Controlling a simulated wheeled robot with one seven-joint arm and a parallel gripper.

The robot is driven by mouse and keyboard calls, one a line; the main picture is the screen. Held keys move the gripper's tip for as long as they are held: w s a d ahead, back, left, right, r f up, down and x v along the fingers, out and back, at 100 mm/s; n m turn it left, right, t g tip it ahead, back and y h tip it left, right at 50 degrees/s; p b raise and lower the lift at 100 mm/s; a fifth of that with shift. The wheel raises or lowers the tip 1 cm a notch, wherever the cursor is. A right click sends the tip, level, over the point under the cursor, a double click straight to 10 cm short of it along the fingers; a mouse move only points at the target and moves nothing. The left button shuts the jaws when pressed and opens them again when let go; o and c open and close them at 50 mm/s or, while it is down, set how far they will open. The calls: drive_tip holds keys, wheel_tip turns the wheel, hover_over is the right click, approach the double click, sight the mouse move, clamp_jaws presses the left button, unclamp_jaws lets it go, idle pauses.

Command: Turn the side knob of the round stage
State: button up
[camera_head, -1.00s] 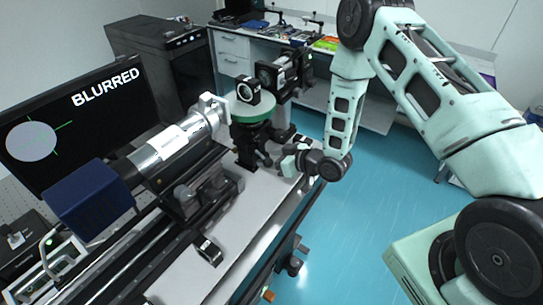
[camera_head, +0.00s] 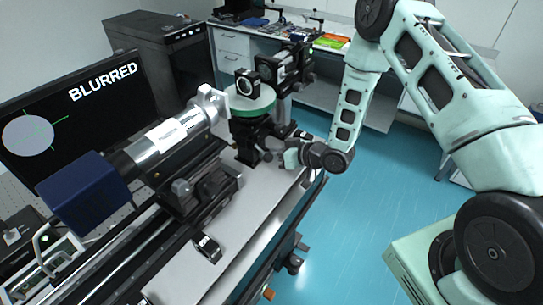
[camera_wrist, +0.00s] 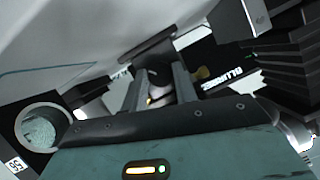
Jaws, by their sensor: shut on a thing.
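The round stage (camera_head: 252,107) has a green-edged disc on a black mount and stands on the optical table (camera_head: 192,268). A black ring-shaped holder (camera_head: 247,84) stands on its disc. My gripper (camera_head: 273,152) reaches in from the right to the lower side of the stage. In the wrist view my two grey fingers (camera_wrist: 158,92) are shut on a dark round part between them, the side knob (camera_wrist: 160,76). The knob is small and mostly hidden by my gripper in the head view.
A monitor (camera_head: 118,86) reads "BLURRED" and shows a pale disc with green lines. A silver cylinder with a blue end block (camera_head: 84,195) lies left of the stage. A small black part (camera_head: 207,249) sits on the table in front. Open blue floor (camera_head: 375,220) lies right.

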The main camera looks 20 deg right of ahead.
drive_tip(key=m+b, duration=0.1)
drive_tip(key=m+y+b, duration=0.1)
drive_tip(key=shift+w+d+f+m+g, duration=0.1)
drive_tip(key=shift+d+f+m+g, duration=0.1)
drive_tip(key=shift+m+g, duration=0.1)
drive_tip(key=shift+m+g+y+b, duration=0.3)
drive_tip(key=shift+m+y+b, duration=0.55)
drive_tip(key=shift+m+y, duration=0.4)
drive_tip(key=shift+m, duration=0.25)
drive_tip(key=o, duration=1)
drive_tip(key=shift+r, duration=0.1)
drive_tip(key=shift+c, duration=0.2)
drive_tip(key=b+v, duration=0.4)
drive_tip(key=v, duration=1.3)
drive_tip(key=shift+s, duration=0.2)
drive_tip(key=shift+d+r, duration=0.1)
